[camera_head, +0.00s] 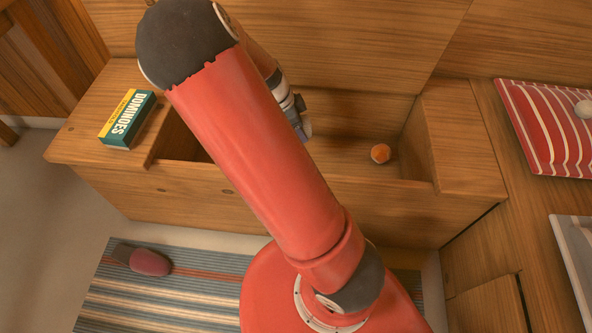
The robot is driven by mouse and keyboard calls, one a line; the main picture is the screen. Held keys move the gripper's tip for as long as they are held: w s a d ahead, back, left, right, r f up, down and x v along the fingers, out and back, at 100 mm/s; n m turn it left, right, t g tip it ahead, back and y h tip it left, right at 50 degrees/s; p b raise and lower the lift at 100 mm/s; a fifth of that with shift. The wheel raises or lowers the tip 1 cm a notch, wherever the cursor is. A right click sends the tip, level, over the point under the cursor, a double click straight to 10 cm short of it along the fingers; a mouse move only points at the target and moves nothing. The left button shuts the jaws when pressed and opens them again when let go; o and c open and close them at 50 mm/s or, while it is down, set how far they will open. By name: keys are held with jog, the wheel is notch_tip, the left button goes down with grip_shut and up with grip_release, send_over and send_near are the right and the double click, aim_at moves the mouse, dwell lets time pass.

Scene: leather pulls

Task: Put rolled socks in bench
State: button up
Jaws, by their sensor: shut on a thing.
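The wooden bench (375,212) stands across the middle with its compartment uncovered. A tall wooden panel (370,40) rises behind it. My gripper (304,122) shows only in part beyond my red arm, over the compartment. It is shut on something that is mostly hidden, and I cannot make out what. A small orange round thing (380,153) lies inside the compartment at the right; I cannot tell if it is rolled socks. A grey round thing (584,108) lies on the striped cushion at the right edge, also unclear. My arm hides the middle of the compartment.
A green and yellow dominoes box (127,119) lies on the bench's left end. The red striped cushion (545,125) and a grey, white-edged flat thing (575,255) are on the right. A dark red slipper-like thing (148,262) lies on the striped rug (110,300).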

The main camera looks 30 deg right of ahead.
jog(key=m, duration=0.1)
jog(key=r+m, duration=0.1)
jog(key=shift+d+r+m+g, duration=0.15)
jog(key=shift+d+m+g, duration=0.15)
jog(key=shift+m+g, duration=0.1)
jog(key=shift+m+y, duration=0.3)
notch_tip(320, 180, down, 20)
jog(key=b, duration=0.4)
jog(key=shift+r, duration=0.25)
jog(key=shift+f, duration=0.1)
jog(key=o, duration=1)
jog(key=shift+c, duration=0.2)
